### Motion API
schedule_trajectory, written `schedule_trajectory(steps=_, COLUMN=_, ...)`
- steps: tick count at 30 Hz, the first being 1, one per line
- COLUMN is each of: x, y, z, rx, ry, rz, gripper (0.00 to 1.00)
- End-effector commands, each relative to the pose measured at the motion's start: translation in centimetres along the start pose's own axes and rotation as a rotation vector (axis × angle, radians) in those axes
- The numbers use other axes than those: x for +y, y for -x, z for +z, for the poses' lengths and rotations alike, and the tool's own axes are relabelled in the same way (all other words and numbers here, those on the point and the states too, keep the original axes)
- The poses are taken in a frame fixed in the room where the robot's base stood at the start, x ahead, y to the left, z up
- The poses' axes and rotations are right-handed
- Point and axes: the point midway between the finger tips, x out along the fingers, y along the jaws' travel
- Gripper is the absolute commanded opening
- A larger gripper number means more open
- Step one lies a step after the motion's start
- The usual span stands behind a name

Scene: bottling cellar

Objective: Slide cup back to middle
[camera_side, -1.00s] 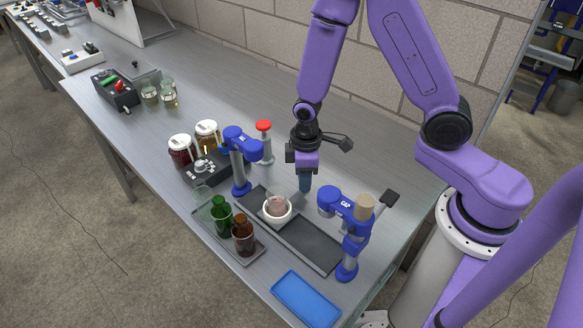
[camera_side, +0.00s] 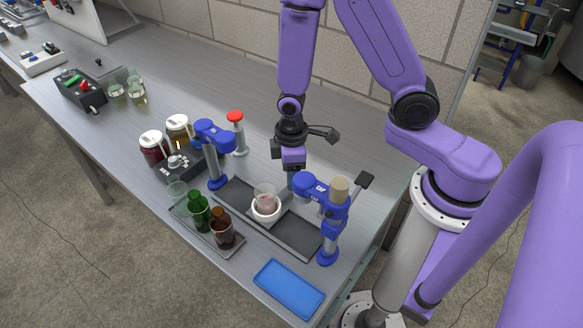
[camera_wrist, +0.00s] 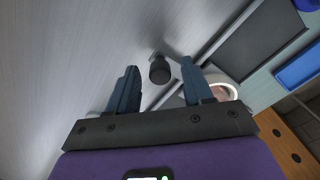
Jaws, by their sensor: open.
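The white cup (camera_side: 266,209) sits on the dark track (camera_side: 299,236), around the track's middle, holding a clear glass (camera_side: 264,191) with pinkish contents. In the wrist view the cup's rim (camera_wrist: 236,88) shows to the right, partly hidden by the right finger. A dark round knob (camera_wrist: 160,71) on a grey bracket lies between my fingertips there. My gripper (camera_side: 290,180) points down just behind the cup. Its fingers (camera_wrist: 158,75) are apart, one on each side of the knob. I cannot tell whether either finger touches it.
A blue capping post (camera_side: 328,222) stands close at the track's right, and another blue post (camera_side: 215,165) at its left end. Green (camera_side: 198,212) and brown (camera_side: 222,230) bottles stand in a front tray. A blue tray (camera_side: 289,288) lies at front right. The bench behind my gripper is clear.

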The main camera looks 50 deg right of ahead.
Motion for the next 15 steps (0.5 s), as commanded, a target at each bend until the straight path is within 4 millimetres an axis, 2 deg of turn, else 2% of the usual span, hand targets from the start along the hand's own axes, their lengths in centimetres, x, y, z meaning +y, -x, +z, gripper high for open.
schedule_trajectory(steps=7, x=0.1, y=1.2, z=-0.1, rx=0.004, ry=-0.001, rz=0.001, gripper=0.51)
schedule_trajectory(steps=15, x=0.0, y=4.3, z=-0.2, rx=0.006, ry=0.001, rz=0.002, gripper=0.51)
